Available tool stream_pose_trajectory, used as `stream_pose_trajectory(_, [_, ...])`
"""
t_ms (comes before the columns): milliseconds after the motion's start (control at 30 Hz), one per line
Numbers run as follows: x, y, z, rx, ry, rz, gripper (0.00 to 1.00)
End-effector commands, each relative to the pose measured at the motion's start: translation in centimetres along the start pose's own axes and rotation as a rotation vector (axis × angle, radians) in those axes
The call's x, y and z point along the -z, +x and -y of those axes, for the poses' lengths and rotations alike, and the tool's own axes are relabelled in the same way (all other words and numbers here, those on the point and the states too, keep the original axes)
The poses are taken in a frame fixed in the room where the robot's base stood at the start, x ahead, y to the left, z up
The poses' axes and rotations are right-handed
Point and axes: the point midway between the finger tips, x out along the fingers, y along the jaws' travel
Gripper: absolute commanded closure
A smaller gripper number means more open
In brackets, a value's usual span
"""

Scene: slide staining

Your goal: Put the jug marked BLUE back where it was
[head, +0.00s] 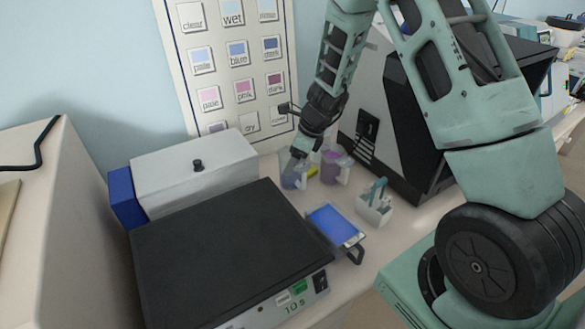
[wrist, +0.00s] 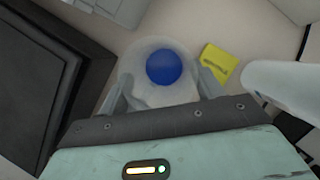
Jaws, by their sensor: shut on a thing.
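A translucent jug with blue liquid (head: 292,178) stands upright at the back of the bench, near the wall chart. In the wrist view I look down into the jug (wrist: 136,62) and see a round blue surface inside. My gripper (head: 298,158) is shut on this jug, with one finger on each side of it in the wrist view (wrist: 163,92). I cannot tell whether its base touches the bench. Its marking is hidden. A yellow label with dark, unreadable writing (wrist: 217,68) lies on the bench just right of the jug.
A jug with purple liquid (head: 336,168) stands close on the right. A shallow tray of blue liquid (head: 335,224) and a white holder with tools (head: 375,208) are nearer the front. A dark-topped device (head: 220,255) and a white box (head: 195,175) stand left.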

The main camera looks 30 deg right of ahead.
Motion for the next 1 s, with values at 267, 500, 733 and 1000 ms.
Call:
stream_pose_trajectory(267, [1.2, 2.9, 0.0, -0.002, 0.001, 0.0, 0.67])
stream_pose_trajectory(500, [1.2, 2.9, 0.0, -0.002, 0.0, 0.0, 0.67])
stream_pose_trajectory(733, [1.3, 3.1, 0.0, -0.002, 0.0, 0.0, 0.12])
stream_pose_trajectory(1000, [1.2, 2.9, 0.0, -0.002, -0.001, 0.0, 0.12])
